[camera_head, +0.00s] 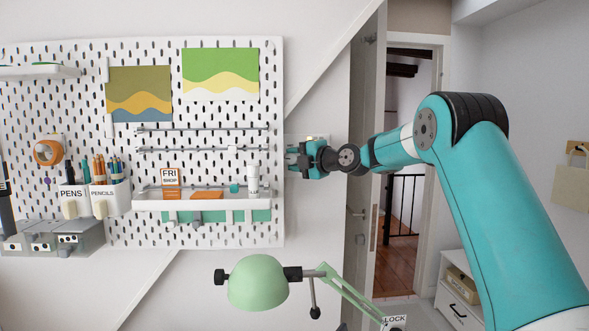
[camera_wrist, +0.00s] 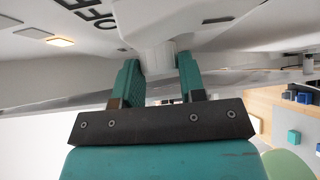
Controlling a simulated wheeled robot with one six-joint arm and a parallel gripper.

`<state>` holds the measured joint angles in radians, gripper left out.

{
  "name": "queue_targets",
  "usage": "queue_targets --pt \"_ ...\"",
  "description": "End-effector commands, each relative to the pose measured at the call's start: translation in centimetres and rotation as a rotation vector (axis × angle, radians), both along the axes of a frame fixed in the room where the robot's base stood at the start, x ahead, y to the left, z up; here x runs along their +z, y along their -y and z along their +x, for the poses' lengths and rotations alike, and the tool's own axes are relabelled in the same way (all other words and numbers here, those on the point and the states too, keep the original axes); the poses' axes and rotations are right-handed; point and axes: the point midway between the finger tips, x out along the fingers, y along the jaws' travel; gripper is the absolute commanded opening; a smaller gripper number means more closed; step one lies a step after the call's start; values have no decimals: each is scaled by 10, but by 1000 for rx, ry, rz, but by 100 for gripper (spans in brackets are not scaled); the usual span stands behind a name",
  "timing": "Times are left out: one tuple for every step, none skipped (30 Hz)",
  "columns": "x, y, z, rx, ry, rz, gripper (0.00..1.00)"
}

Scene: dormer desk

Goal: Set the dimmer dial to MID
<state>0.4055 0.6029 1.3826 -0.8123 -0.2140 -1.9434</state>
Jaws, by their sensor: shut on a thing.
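The dimmer dial (camera_wrist: 158,56) is a white knob on a pale wall plate (camera_wrist: 205,40) in the wrist view. The teal fingers of my gripper (camera_wrist: 157,68) are on both sides of it and shut on it. Black letters that look like OFF (camera_wrist: 92,12) show upside down to the left of the dial. I cannot tell which setting the dial points to. In the head view my gripper (camera_head: 292,160) is against the wall at the pegboard's right edge. It hides the dial there, and only a bit of the plate shows above it.
The white pegboard (camera_head: 215,118) is just left of my gripper, with a shelf (camera_head: 145,204) holding a glue bottle (camera_head: 252,180) and small boxes. A green lamp (camera_head: 258,284) stands below. An open doorway (camera_head: 405,150) is to the right. A small lit orange square (camera_wrist: 60,41) glows near the dial.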

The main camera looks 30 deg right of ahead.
Motion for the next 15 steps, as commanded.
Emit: queue_targets --pt "-11 1 0 -2 14 23 14" --pt "-12 1 0 -2 22 40 14" --pt "-13 1 0 -1 33 64 14" --pt "-14 1 0 -2 41 83 14" --pt "-15 1 0 -2 49 102 14" --pt "-15 1 0 -2 61 130 14" --pt "-16 1 -1 -2 71 152 14" --pt "-16 1 0 -2 79 173 14" --pt "-16 1 0 -2 91 203 14" --pt "-17 1 0 -2 100 226 14" --pt "-17 1 0 -1 111 247 14" --pt "-17 0 0 -1 121 277 14" --pt "-17 0 0 0 131 300 14" --pt "-17 0 0 0 141 321 14" --pt "-17 0 0 0 151 352 14"
